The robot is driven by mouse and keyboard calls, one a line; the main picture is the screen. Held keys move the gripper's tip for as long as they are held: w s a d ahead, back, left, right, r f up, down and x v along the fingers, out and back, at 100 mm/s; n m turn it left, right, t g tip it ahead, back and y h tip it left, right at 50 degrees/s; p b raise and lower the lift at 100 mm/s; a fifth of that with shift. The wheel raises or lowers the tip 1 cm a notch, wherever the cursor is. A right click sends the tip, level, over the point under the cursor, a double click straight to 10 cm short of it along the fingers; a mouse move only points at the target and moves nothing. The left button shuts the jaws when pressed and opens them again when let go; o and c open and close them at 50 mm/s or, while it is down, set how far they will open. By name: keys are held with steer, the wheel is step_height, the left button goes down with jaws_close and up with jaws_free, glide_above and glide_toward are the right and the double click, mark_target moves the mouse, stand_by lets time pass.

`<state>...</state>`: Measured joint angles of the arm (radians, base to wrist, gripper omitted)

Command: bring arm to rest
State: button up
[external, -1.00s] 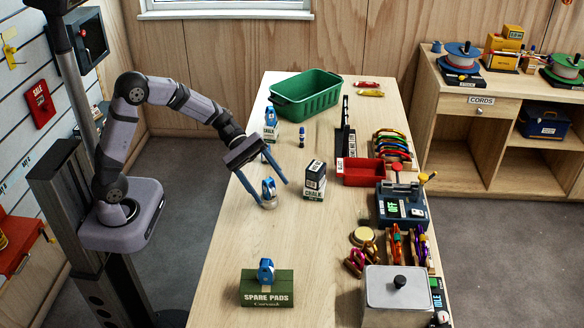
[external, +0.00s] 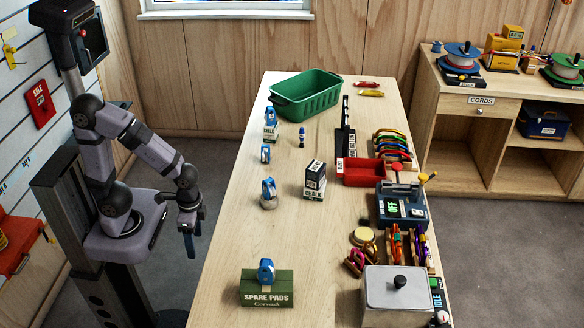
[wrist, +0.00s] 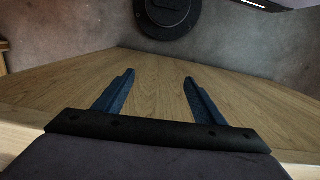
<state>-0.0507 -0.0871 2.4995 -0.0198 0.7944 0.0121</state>
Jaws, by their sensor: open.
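My gripper (external: 190,232) hangs pointing down, off the left edge of the table (external: 222,262). In the wrist view my gripper (wrist: 157,95) shows two blue fingers spread apart with nothing between them. It is open and touches no object.
The wooden table holds a green bin (external: 306,96), a chalk box (external: 315,180), a spare pads box (external: 267,290) and several blue items near its left edge. A red tray (external: 375,172) and a metal box (external: 397,290) are at the right.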

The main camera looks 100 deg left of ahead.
step_height(320, 180, up, 23)
steer(key=p, duration=2.5)
steer(key=shift+m+t, duration=0.3)
steer(key=shift+t, duration=0.1)
steer(key=f+b, duration=0.5)
steer(key=shift+d, duration=0.4)
